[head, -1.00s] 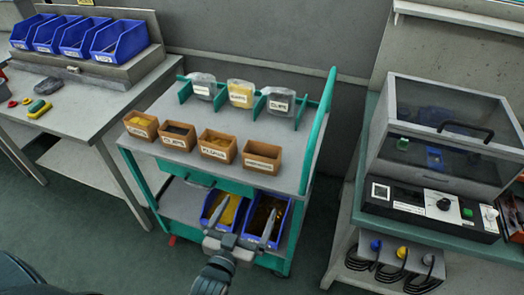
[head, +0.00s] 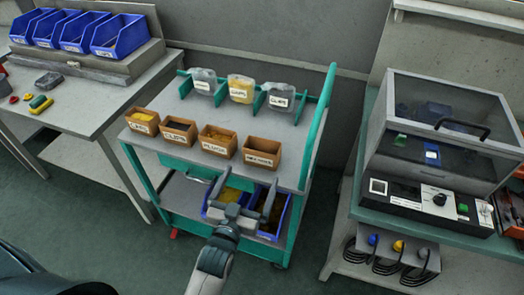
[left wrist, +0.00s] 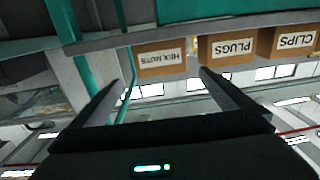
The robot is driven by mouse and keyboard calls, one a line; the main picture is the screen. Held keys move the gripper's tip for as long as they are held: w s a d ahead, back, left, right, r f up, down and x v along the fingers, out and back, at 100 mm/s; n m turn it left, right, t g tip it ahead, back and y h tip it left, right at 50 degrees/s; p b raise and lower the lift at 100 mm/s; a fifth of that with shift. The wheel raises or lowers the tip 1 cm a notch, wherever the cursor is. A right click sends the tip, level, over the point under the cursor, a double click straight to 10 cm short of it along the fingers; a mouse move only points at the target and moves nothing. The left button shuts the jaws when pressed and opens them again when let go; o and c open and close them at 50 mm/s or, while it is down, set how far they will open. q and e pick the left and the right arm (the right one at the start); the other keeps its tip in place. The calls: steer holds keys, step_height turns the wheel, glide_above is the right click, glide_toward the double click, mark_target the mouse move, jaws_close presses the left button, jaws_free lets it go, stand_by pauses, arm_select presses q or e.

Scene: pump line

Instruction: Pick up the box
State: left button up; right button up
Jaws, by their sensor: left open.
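Several small brown open boxes stand in a row on the cart's top shelf in the head view. The rightmost is the HEX NUTS box (head: 262,153), dark inside; left of it are the PLUGS box (head: 218,143), CLIPS box (head: 178,132) and one more box (head: 143,123). In the left wrist view the HEX NUTS box (left wrist: 160,60), PLUGS box (left wrist: 228,48) and CLIPS box (left wrist: 290,41) appear upside down. My left gripper (head: 243,190) is open and empty, in front of the cart, below the PLUGS and HEX NUTS boxes. My right gripper is not seen.
The teal cart (head: 318,130) has a raised right side and holds bags (head: 241,88) in a rack behind the boxes. Blue bins (head: 270,237) sit on its lower shelf. A bench (head: 85,103) stands left; a lidded machine (head: 440,140) stands right.

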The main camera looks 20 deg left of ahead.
mark_target(260, 156)
arm_select(q)
steer(key=w+p, duration=0.1)
steer(key=w, duration=0.5)
steer(key=shift+w+r+p, duration=0.1)
steer(key=shift+w+p, duration=0.2)
steer(key=shift+w, duration=0.45)
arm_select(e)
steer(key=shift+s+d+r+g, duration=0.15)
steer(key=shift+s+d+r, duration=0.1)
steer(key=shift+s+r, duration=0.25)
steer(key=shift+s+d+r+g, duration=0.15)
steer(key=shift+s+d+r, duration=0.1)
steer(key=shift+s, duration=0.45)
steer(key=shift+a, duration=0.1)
arm_select(q)
steer(key=shift+w+r+p, duration=0.1)
steer(key=shift+w+p, duration=0.35)
steer(key=shift+w, duration=0.15)
steer(key=w+p, duration=0.1)
steer(key=w, duration=0.2)
steer(key=shift+a, duration=0.15)
steer(key=shift+w, duration=0.5)
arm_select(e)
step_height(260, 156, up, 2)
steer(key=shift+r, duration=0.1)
